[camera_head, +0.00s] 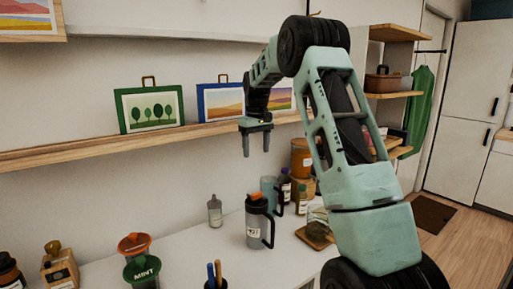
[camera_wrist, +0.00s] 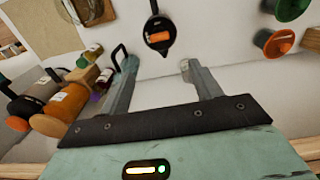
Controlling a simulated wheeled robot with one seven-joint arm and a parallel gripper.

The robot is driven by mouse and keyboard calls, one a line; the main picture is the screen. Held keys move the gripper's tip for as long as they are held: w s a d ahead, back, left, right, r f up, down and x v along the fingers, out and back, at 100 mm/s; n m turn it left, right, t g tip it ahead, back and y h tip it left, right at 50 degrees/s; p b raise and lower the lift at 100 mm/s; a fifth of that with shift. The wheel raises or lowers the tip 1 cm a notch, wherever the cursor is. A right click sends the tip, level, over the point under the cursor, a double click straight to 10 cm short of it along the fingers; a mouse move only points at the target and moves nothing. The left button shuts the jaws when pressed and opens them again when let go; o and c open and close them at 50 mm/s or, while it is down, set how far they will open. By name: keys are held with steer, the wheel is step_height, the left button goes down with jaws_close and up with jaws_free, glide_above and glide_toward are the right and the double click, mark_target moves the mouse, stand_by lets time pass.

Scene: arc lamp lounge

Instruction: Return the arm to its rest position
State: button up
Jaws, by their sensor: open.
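My gripper (camera_head: 257,144) hangs with its fingers pointing down, in front of the wooden wall shelf (camera_head: 70,155) and above the white counter (camera_head: 190,262). In the wrist view my gripper (camera_wrist: 166,78) has its two fingers apart with nothing between them. My mint-green arm bends up from the lower right, over its elbow and down to the gripper. The gripper is clear of the jug and bottles below it.
The counter holds a grey jug with an orange lid (camera_head: 259,222), a small clear bottle (camera_head: 215,211), a green MINT container (camera_head: 141,270) and a wooden board (camera_head: 315,238). Framed pictures (camera_head: 150,108) stand on the shelf. Wooden shelves (camera_head: 398,33) are behind my arm.

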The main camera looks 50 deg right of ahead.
steer(key=shift+r, duration=0.45)
stand_by(0.3)
steer(key=w+a+n, duration=0.1)
steer(key=a+n, duration=0.1)
steer(key=a, duration=1.5)
steer(key=s+a+f+n, duration=0.1)
steer(key=s+a, duration=0.2)
steer(key=a, duration=0.4)
steer(key=s+a+f+n+y, duration=0.1)
steer(key=s+a+n, duration=0.15)
steer(key=a, duration=0.55)
steer(key=s+a+f+n, duration=0.1)
steer(key=s+a, duration=0.2)
steer(key=a, duration=0.4)
steer(key=s+a+f+n, duration=0.2)
steer(key=s+a, duration=0.3)
steer(key=s, duration=0.6)
steer(key=s+a+f+n, duration=0.2)
steer(key=s+a+f, duration=0.2)
steer(key=s, duration=0.8)
steer(key=shift+s+a, duration=0.2)
steer(key=shift+a, duration=0.3)
